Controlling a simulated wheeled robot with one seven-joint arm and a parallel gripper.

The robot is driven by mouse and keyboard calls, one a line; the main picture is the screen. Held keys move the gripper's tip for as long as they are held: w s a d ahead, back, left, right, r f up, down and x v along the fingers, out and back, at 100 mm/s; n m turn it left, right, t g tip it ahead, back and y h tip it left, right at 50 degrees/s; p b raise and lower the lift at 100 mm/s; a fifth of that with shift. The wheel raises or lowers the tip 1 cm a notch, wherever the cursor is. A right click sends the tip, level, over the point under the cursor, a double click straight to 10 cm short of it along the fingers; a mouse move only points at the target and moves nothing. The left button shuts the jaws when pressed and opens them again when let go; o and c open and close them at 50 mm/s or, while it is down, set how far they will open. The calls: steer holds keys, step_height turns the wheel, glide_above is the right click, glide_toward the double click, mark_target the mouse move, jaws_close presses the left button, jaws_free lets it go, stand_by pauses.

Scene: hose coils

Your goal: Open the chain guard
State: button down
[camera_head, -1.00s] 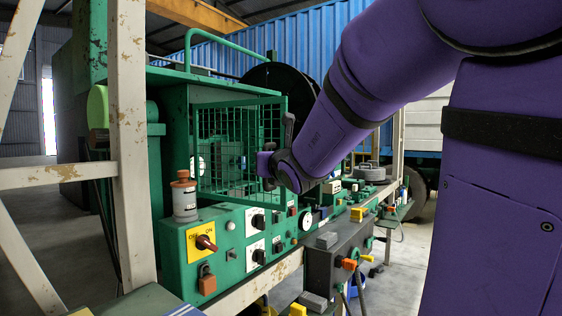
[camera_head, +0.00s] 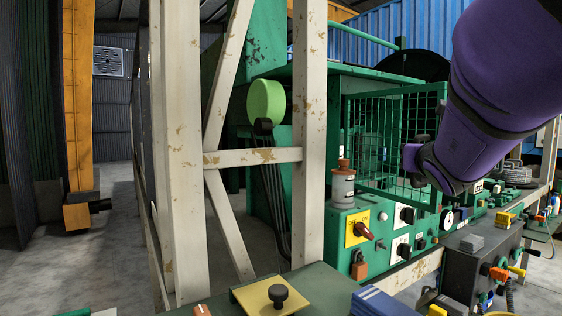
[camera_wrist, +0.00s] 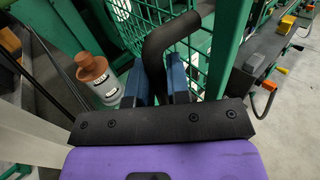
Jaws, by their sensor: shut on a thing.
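The chain guard is a green wire-mesh panel (camera_head: 385,125) on the green machine, right of centre in the head view. Its mesh also shows at the top of the wrist view (camera_wrist: 208,42). A black bent handle (camera_wrist: 160,47) is at the guard in the wrist view. My gripper (camera_wrist: 156,82) is shut on this handle, with a blue finger on each side of it. In the head view, my gripper (camera_head: 418,160) is in front of the right part of the mesh, and its fingertips are hard to make out. I cannot tell whether the guard stands ajar.
A grey canister with a brown cap (camera_head: 343,185) stands left of the mesh. Worn cream posts (camera_head: 311,130) stand at the left. Open floor (camera_head: 110,245) lies further left.

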steer(key=shift+a+r, duration=0.2)
steer(key=shift+a, duration=0.35)
steer(key=c, duration=1.1)
jaws_free()
steer(key=shift+w, duration=0.1)
steer(key=shift+d+f, duration=0.1)
